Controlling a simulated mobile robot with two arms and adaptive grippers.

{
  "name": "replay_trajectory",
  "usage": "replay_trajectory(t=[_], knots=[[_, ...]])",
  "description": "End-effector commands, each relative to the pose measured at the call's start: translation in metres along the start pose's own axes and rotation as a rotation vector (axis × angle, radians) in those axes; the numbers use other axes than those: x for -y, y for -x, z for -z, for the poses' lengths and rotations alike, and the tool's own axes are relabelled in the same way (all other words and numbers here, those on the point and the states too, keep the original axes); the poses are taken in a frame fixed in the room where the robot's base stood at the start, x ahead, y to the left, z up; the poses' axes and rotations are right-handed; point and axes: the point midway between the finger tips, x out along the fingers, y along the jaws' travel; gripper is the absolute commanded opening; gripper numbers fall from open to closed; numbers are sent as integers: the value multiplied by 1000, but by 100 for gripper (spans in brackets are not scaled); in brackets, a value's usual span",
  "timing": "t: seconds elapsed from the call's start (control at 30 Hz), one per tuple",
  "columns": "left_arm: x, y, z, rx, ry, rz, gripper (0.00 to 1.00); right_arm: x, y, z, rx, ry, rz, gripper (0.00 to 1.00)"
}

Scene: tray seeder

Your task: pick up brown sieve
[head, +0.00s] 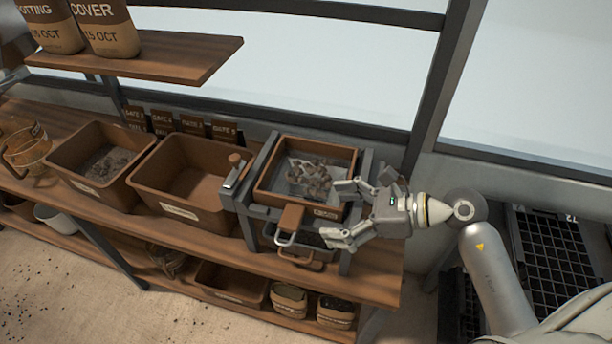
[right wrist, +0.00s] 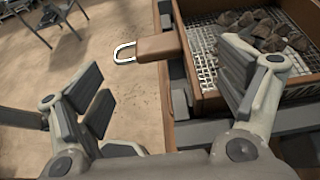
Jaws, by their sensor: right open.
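The brown sieve (head: 318,147) is a square framed box with a wire mesh floor. It rests on a grey stand at the right end of the bench, with dark brown lumps on its mesh. Its brown handle (head: 291,216) ends in a metal loop and sticks out at the front. My right gripper (head: 338,212) is open and empty at the sieve's front right corner. In the right wrist view the handle (right wrist: 158,47) shows beyond the gap between the spread fingers, apart from them. The right finger covers part of the sieve's frame.
Left of the stand (head: 246,190) are an empty brown bin (head: 170,200) and a bin of dark material (head: 75,178). A drawer-like tray (head: 300,255) sits under the sieve. A shelf with sacks (head: 190,50) hangs upper left. Black seed trays (head: 560,250) stand right.

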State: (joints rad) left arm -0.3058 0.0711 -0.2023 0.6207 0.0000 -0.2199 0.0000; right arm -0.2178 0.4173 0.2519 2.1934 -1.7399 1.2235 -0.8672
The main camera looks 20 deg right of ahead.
Motion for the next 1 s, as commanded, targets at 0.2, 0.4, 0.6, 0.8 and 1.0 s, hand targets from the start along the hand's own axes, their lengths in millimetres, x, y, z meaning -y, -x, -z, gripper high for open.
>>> replay_trajectory(t=[0.2,0.4,0.6,0.8,1.0], knots=[[-3,9,-1,4,-3,-4,0,0,-17,-2,3,-1,0,90],[12,21,4,-1,-3,14,0,0,-48,-4,5,-3,-1,90],[14,24,5,-2,-1,16,0,0,-63,-1,1,1,0,90],[13,23,5,-3,0,15,0,0,-63,0,0,2,0,89],[8,23,6,-5,1,10,0,0,-63,0,0,1,0,63]])
